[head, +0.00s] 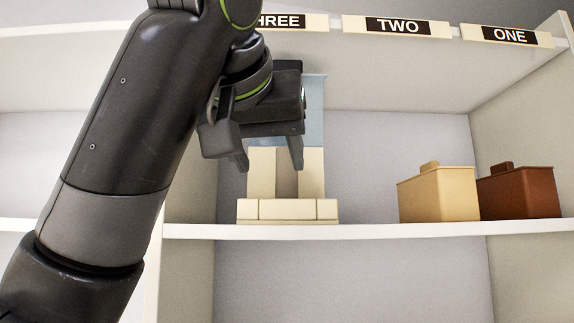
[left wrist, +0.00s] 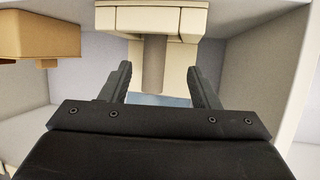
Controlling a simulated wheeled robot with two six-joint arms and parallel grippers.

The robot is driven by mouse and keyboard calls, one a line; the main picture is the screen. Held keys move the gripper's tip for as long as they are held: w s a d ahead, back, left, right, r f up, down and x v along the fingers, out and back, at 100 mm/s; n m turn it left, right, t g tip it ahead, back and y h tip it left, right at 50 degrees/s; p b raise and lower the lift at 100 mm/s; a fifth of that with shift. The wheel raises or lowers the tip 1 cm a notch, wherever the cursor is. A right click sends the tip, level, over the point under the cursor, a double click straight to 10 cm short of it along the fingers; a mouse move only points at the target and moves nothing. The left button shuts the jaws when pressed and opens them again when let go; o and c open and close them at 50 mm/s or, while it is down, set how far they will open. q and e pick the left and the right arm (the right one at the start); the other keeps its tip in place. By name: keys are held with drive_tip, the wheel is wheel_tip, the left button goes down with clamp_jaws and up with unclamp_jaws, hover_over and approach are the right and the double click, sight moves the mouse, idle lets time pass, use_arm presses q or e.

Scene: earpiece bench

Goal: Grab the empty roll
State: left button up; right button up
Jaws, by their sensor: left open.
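A plain grey-brown cylinder, which looks like the empty roll (head: 287,172), stands upright between two cream posts of a holder (head: 287,209) on the shelf. In the left wrist view the roll (left wrist: 153,65) shows between my fingers, below the holder's cream base (left wrist: 150,20). My left gripper (head: 270,165) is open in front of the upper part of the holder, its fingers pointing down in the head view. In the left wrist view the gripper (left wrist: 159,72) has empty space between its fingertips, with the roll beyond. The roll's top is hidden by the gripper in the head view.
A blue-grey panel (head: 314,110) rises behind the posts. A tan box (head: 440,195) and a dark brown box (head: 520,194) stand on the shelf (head: 370,231) at right. Labels THREE, TWO (head: 397,27) and ONE (head: 506,35) line the upper shelf edge. Shelf between holder and boxes is clear.

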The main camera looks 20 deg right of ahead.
sight(285, 179)
use_arm(q)
drive_tip(key=shift+w+d+p, duration=0.3)
drive_tip(key=shift+w+p, duration=0.25)
drive_tip(key=shift+p, duration=0.2)
drive_tip(key=x, duration=0.2)
drive_tip(key=shift+w+d+f+p, duration=0.1)
drive_tip(key=shift+w+f+p, duration=0.1)
drive_tip(key=shift+f+p, duration=0.15)
drive_tip(key=w+d+p, duration=0.2)
drive_tip(key=w+d, duration=0.1)
drive_tip(key=shift+w+f+p, duration=0.3)
drive_tip(key=shift+f+p, duration=0.1)
drive_tip(key=shift+w+d+f, duration=0.1)
drive_tip(key=shift+w+f, duration=0.1)
drive_tip(key=shift+w, duration=0.1)
use_arm(e)
drive_tip(key=r, duration=0.5)
drive_tip(key=shift+s+d+r, duration=0.15)
drive_tip(key=shift+d+r, duration=0.05)
drive_tip(key=shift+r, duration=0.2)
use_arm(q)
drive_tip(key=shift+s, duration=0.1)
drive_tip(key=shift+c, duration=0.4)
drive_tip(key=shift+c, duration=1.3)
drive_tip(key=c, duration=0.7)
use_arm(e)
drive_tip(key=shift+a, duration=0.2)
